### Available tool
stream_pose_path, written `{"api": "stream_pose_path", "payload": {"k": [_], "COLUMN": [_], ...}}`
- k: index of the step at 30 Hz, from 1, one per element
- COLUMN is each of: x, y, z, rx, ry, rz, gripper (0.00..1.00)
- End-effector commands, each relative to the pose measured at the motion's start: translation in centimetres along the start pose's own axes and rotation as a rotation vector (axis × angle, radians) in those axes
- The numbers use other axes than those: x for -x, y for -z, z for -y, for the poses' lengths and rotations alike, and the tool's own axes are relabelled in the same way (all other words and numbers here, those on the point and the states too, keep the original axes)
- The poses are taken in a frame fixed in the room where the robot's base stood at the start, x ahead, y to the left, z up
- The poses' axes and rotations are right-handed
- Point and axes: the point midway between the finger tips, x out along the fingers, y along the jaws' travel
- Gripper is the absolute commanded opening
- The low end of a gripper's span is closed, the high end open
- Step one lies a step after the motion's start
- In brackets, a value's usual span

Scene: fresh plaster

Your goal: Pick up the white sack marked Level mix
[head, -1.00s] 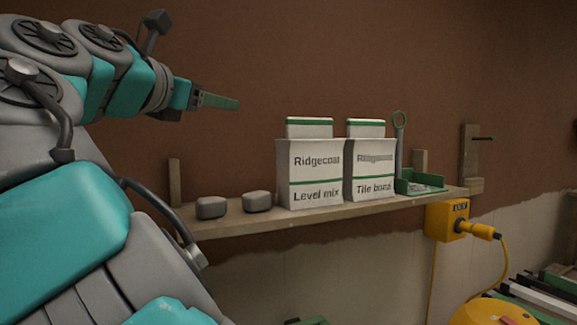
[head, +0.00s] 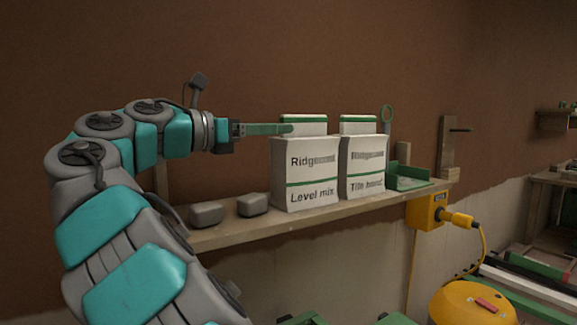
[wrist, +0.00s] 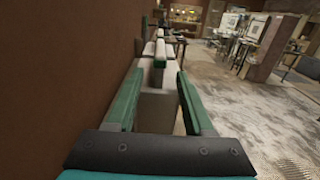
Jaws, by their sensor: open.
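The white sack marked Level mix (head: 312,175) stands upright on the wooden shelf (head: 240,232), with a green stripe and a narrower folded top. My gripper (head: 292,128) comes in level from the left, its fingertips overlapping the left end of that top. In the wrist view, my gripper (wrist: 161,72) is open, with a green finger on either side and a pale sack (wrist: 156,108) showing between them. I cannot tell whether a finger touches it.
A similar white sack marked Tile bond (head: 362,170) stands close on the right. A green tray (head: 408,177) is at the right. The brown wall (head: 240,50) runs close behind.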

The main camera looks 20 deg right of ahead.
Motion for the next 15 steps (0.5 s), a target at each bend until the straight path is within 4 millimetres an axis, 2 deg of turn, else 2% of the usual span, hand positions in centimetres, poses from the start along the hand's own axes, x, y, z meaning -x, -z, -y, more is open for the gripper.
{"api": "stream_pose_path", "payload": {"k": [6, 11, 15], "x": [-2.3, -3.4, -5.2], "y": [0.1, 0.1, -0.1], "z": [0.1, 0.0, -0.1], "rx": [0.003, 0.003, 0.003], "ry": [0.011, 0.008, 0.01], "rz": [-0.001, 0.0, -0.002], "gripper": [0.53, 0.53, 0.53]}}
